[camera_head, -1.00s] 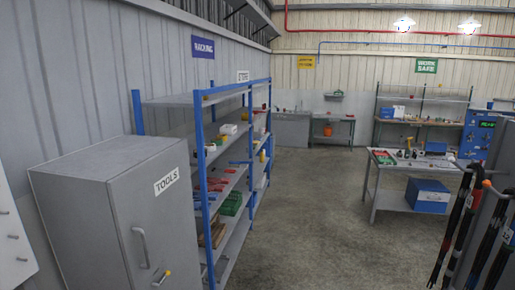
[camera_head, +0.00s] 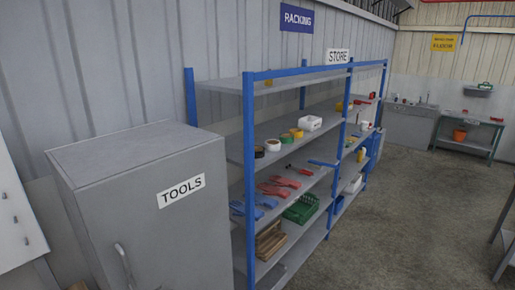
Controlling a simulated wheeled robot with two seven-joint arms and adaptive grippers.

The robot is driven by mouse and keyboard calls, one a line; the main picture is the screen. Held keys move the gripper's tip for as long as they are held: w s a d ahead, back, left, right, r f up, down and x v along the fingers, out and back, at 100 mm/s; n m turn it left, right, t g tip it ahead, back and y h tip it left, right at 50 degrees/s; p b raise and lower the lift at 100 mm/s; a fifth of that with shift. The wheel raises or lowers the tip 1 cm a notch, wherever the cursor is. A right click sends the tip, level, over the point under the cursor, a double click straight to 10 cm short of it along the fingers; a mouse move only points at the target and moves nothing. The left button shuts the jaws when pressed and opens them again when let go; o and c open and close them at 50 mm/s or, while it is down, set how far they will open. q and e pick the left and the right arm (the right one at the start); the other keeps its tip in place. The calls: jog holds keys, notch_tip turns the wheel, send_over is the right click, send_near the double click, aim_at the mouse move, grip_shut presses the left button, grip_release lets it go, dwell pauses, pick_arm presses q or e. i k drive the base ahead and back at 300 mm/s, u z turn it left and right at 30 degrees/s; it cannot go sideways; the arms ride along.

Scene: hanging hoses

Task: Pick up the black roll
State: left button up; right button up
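A small dark roll (camera_head: 259,152), which looks black, lies at the near left end of an upper-middle shelf of the blue and grey rack (camera_head: 249,200). A cream-white roll (camera_head: 272,145) is beside it on the right, with yellow rolls (camera_head: 287,138) further along. The dark roll is small in the picture, so its exact colour and shape are hard to tell. Neither of my grippers is in view.
A grey tools cabinet (camera_head: 150,200) stands left of the rack, near its front end. Lower shelves hold red tools (camera_head: 275,190), blue tools (camera_head: 262,201) and a green crate (camera_head: 301,208). The floor (camera_head: 390,210) right of the rack is clear. A table edge (camera_head: 508,235) shows at far right.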

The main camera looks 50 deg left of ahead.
aim_at(259, 150)
jog(key=u, duration=0.55)
jog(key=i, duration=0.9)
jog(key=u, duration=0.9)
